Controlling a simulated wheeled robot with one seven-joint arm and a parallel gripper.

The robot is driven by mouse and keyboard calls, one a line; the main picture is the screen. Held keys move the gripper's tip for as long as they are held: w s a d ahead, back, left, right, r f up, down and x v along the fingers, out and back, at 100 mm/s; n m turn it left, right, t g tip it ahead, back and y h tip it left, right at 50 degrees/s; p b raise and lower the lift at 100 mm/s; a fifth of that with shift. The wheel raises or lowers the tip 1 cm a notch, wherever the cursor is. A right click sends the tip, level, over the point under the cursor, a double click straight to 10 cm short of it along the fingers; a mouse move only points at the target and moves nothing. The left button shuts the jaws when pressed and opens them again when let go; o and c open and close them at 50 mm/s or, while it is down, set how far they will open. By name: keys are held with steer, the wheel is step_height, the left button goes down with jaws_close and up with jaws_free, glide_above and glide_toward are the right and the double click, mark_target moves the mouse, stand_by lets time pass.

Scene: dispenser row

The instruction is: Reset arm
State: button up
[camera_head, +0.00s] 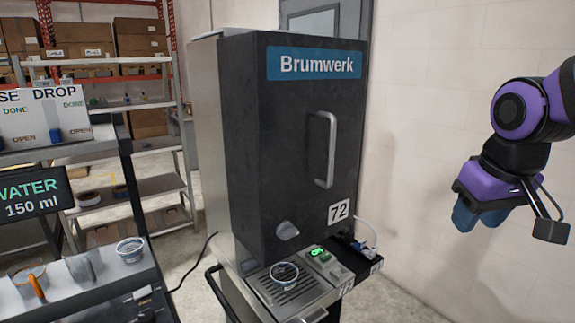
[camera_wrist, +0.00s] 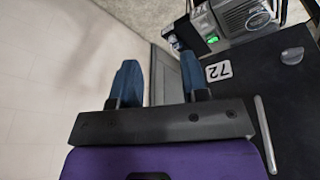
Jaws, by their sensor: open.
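My gripper (camera_head: 478,213) hangs in the air at the right of the head view, to the right of the dispenser and apart from it. Its two blue fingers point down. In the wrist view my gripper (camera_wrist: 160,85) is open, with nothing between the fingers. The dark Brumwerk dispenser (camera_head: 290,150) has a closed door with an upright handle (camera_head: 326,150) and a knob (camera_head: 288,231). A small cup (camera_head: 284,273) stands on its drip grate. A green lit ON switch (camera_head: 319,254) is beside the grate; it also shows in the wrist view (camera_wrist: 212,39).
Shelves with cardboard boxes (camera_head: 140,45) stand behind. A white wall (camera_head: 450,70) is behind my arm. Floor is clear right of the dispenser.

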steer(key=s+d+r+m+t, duration=0.1)
steer(key=s+r+t, duration=0.1)
steer(key=s, duration=0.7)
steer(key=shift+s+r, duration=0.25)
steer(key=shift+r, duration=0.4)
